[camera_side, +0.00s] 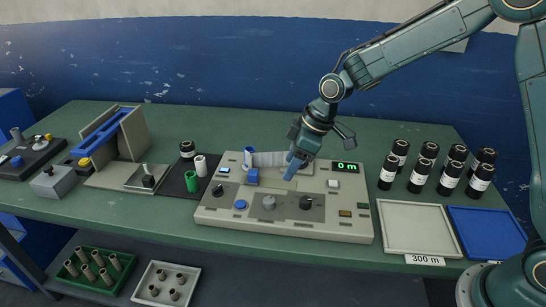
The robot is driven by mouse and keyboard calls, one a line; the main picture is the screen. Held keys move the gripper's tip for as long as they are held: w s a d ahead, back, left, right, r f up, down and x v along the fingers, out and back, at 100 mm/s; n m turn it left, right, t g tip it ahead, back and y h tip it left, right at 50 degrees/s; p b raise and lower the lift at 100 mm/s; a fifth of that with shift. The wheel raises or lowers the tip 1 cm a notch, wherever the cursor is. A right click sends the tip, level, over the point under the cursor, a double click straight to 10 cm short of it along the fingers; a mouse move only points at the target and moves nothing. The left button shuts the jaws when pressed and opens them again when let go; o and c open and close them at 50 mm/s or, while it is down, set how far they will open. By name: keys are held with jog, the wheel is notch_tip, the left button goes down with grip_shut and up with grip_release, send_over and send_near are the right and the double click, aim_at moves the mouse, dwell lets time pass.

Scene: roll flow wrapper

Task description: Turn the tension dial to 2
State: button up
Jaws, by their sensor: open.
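The wrapper console (220,213) is a pale box in the middle of the green bench. Its front panel carries a grey knob (268,202) and a black knob (306,202) on a dark plate. Which one is the tension dial, and the numbers around them, are too small to read. My gripper (319,142) is open above the back of the console, behind and above the knobs, apart from both. A blue part (293,167) shows just below it; whether they touch I cannot tell. A green display (345,168) reads "0 m".
Several black rolls (420,175) stand at the right, behind a white tray (414,229) marked "300 m" and a blue tray (489,233). A bracket (120,145) with a blue bar stands at the left. A green roll (192,182) and a white roll (201,166) stand beside the console.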

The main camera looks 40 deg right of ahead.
aim_at(269, 200)
jog(key=x, duration=1.3)
jog(key=c, duration=1)
jog(key=m+h, duration=0.1)
jog(key=m, duration=0.1)
jog(key=m+t, duration=0.1)
jog(key=m, duration=0.2)
jog(key=shift+s+a+h, duration=0.1)
jog(key=shift+a+h, duration=0.1)
jog(key=shift+h, duration=0.2)
jog(key=shift+m+h, duration=0.7)
jog(key=shift+m, duration=1.2)
